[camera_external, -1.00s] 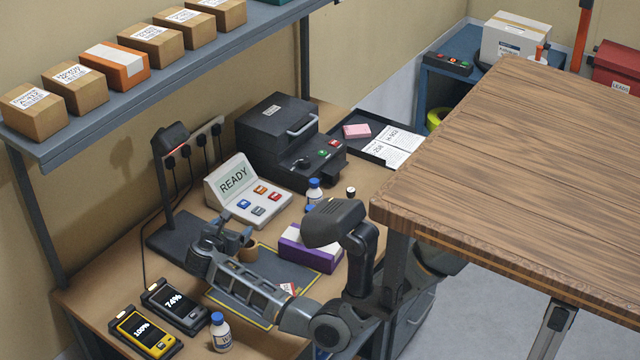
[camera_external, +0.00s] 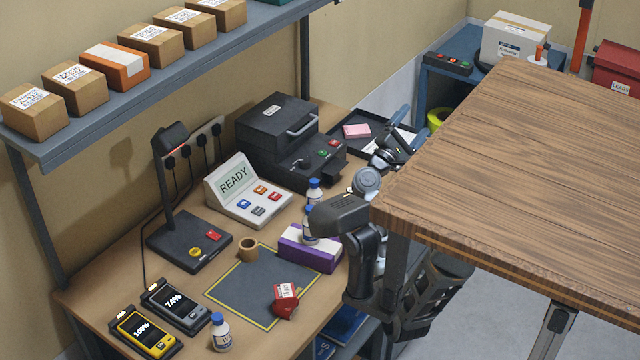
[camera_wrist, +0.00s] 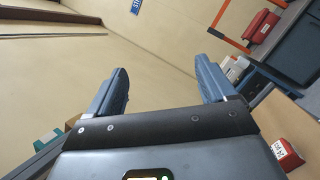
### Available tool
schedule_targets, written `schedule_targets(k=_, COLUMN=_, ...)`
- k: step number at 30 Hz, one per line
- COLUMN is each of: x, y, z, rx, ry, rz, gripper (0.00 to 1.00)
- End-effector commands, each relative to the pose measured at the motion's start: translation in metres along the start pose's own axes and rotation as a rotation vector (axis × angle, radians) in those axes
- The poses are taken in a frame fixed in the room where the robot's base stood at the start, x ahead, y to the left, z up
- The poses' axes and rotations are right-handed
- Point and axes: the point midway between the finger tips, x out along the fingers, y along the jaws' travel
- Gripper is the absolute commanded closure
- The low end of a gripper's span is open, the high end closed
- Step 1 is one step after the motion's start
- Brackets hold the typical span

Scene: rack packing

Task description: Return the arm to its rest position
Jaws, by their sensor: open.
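My gripper (camera_external: 408,128) is raised to the right of the workbench, near the black document tray (camera_external: 369,152) and partly behind the edge of the wooden tabletop. In the wrist view my gripper (camera_wrist: 163,88) has its two blue fingers wide apart with nothing between them. My arm is folded up beside the bench; part of it is hidden behind the wooden table. The wrist camera looks toward the wall.
The wooden table (camera_external: 520,180) stands close to my arm on the right. On the bench are a purple-and-white box (camera_external: 309,252), several bottles, a red item (camera_external: 285,300) on the dark mat (camera_external: 245,287), and a READY console (camera_external: 240,188). A shelf (camera_external: 150,95) with boxes hangs above.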

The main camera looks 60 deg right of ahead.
Motion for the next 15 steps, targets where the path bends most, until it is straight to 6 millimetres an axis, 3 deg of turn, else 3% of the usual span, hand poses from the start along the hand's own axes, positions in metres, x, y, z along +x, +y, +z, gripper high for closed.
schedule_targets(k=8, x=-0.063, y=0.017, z=0.027, rx=-0.684, ry=-0.061, rz=0.436, gripper=0.16)
schedule_targets(k=15, x=-0.141, y=0.013, z=0.041, rx=-1.232, ry=-0.21, rz=0.806, gripper=0.16)
